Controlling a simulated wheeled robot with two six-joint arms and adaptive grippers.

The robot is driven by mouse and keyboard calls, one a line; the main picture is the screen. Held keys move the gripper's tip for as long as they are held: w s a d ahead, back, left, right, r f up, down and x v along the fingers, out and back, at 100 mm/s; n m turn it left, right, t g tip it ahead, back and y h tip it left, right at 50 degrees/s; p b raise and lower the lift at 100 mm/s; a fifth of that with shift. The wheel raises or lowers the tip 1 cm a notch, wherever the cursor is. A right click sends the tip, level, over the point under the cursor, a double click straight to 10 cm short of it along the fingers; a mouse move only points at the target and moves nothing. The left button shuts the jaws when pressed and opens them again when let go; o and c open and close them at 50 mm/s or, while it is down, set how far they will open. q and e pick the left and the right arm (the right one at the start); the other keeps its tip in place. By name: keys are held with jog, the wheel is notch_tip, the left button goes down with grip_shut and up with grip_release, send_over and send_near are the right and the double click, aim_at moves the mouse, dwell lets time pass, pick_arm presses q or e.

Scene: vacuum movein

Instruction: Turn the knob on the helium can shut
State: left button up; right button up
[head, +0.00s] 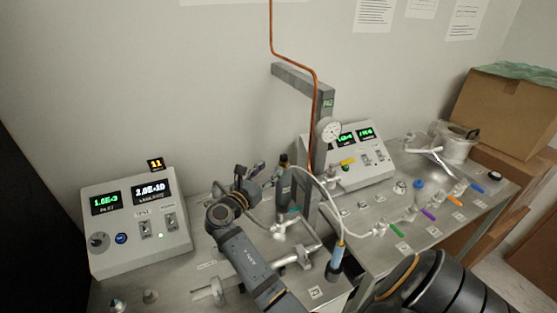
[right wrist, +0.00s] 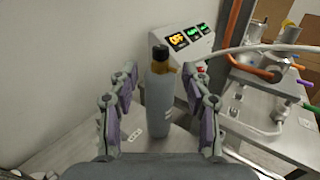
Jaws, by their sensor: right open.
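The helium can (right wrist: 158,100) is a grey upright cylinder with a brass-coloured neck (right wrist: 165,67) and a black top piece (right wrist: 160,52); which part is the knob I cannot tell for sure. In the right wrist view it stands between the two fingers of my open right gripper (right wrist: 166,85), with a gap on each side. In the head view the can (head: 285,187) stands left of the grey post. My right gripper (head: 252,186) is just left of it, near its upper part. My left gripper is not in view.
A grey post (head: 322,120) with a copper pipe stands right of the can. A control box (head: 135,228) is at left, another display box (head: 372,172) behind the post.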

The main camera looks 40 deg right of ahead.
aim_at(282, 158)
jog(key=x, duration=0.2)
jog(key=b+x, duration=0.1)
jog(key=x, duration=0.2)
jog(key=b+x, duration=0.1)
jog(key=x, duration=0.1)
jog(key=shift+d+f, duration=0.2)
jog(key=shift+f, duration=0.1)
jog(key=shift+w+d+r, duration=0.1)
jog(key=shift+d+r, duration=0.05)
jog(key=shift+d, duration=0.2)
jog(key=shift+c, duration=0.2)
grip_shut()
